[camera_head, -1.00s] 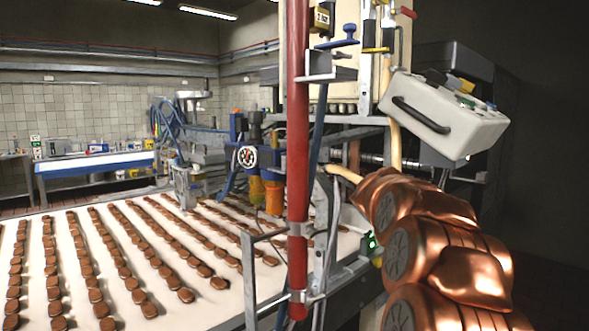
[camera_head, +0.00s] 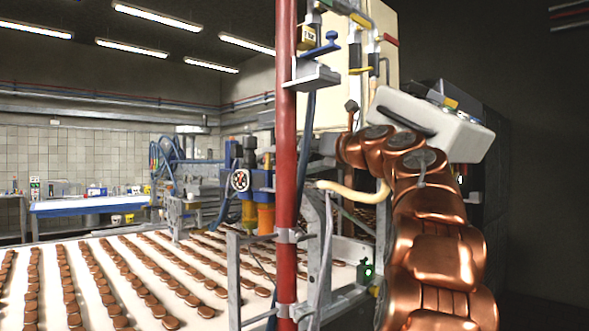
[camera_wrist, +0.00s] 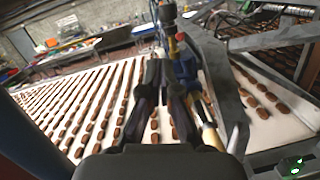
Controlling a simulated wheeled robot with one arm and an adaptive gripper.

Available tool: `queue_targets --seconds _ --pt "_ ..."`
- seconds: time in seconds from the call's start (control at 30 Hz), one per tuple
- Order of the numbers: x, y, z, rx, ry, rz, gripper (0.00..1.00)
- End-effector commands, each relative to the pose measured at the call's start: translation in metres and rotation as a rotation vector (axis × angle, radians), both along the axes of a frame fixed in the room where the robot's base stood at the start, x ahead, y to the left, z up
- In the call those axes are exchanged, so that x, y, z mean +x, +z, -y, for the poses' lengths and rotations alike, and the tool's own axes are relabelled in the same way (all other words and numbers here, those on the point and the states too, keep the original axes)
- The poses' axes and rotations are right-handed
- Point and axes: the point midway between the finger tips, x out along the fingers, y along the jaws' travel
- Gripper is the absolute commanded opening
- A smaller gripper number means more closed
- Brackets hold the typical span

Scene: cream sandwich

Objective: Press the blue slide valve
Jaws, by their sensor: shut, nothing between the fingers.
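The blue slide valve is most likely the small blue handle (camera_head: 320,48) on the pipework just right of the red post, high in the head view. It sits above a grey metal bracket. My gripper (camera_wrist: 165,72) shows in the wrist view as dark fingers, shut and empty, pointing over the conveyor. In the head view my copper arm rises at the right, below and right of the valve, and the gripper itself cannot be made out there. The gripper is apart from the valve. I cannot pick out the valve in the wrist view.
The red post (camera_head: 286,170) stands just left of the valve. A white control box (camera_head: 455,135) is behind my arm. A yellow-handled fitting (camera_head: 362,71) and a red handle (camera_head: 390,40) are right of the valve. The conveyor (camera_head: 60,245) carries rows of brown biscuits.

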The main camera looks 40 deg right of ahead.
Motion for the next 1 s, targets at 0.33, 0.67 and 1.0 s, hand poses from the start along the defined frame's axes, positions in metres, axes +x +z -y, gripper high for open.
queue_targets --seconds 0.33,0.67,1.0 --pt "-0.023 -0.037 0.024 -0.188 -0.073 -0.185 0.0" --pt "-0.021 -0.037 0.024 -0.186 -0.073 -0.183 0.0" --pt "0.017 -0.037 0.03 -0.186 -0.072 -0.182 0.0"
